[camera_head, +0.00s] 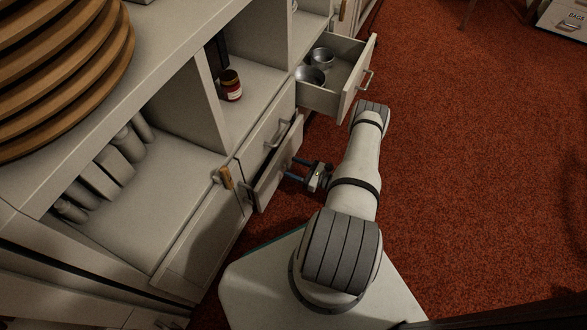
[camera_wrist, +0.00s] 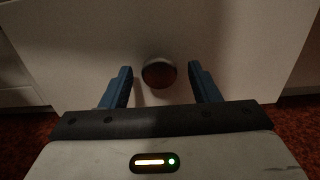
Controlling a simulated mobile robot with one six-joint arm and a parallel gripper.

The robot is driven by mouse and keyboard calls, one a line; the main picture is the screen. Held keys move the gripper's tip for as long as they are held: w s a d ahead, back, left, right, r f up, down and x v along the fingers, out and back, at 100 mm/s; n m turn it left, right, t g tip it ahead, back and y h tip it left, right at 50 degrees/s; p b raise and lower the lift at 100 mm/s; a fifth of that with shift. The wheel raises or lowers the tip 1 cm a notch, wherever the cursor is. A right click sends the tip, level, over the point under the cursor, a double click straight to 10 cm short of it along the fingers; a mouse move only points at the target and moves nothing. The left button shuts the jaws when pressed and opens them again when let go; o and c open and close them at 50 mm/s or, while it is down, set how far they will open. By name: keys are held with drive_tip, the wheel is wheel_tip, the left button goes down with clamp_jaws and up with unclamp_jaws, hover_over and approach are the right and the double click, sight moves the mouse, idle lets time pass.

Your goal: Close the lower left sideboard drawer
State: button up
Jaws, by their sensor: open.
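The lower sideboard drawer (camera_head: 277,168) stands partly open, its pale front pulled out a little below a closed drawer (camera_head: 262,132). My gripper (camera_head: 293,168) is in front of it, with its blue fingers pointing at the drawer front. In the wrist view the plain pale front (camera_wrist: 235,45) fills most of the picture. A round dark knob (camera_wrist: 158,73) on it shows between the two spread fingers of my gripper (camera_wrist: 160,80). The gripper is open and empty. I cannot tell whether the fingers touch the front. The drawer's inside is mostly hidden.
Another drawer (camera_head: 347,80) to the right stands open with metal bowls (camera_head: 311,75) inside, close to my arm. A dark red jar (camera_head: 231,86) stands on an open shelf. Stacked wooden turntables (camera_head: 70,75) sit on the top. Red carpet (camera_head: 470,170) is clear on the right.

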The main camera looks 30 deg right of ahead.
drive_tip(key=shift+w+a, duration=0.15)
drive_tip(key=shift+w, duration=0.05)
clamp_jaws()
idle(0.6)
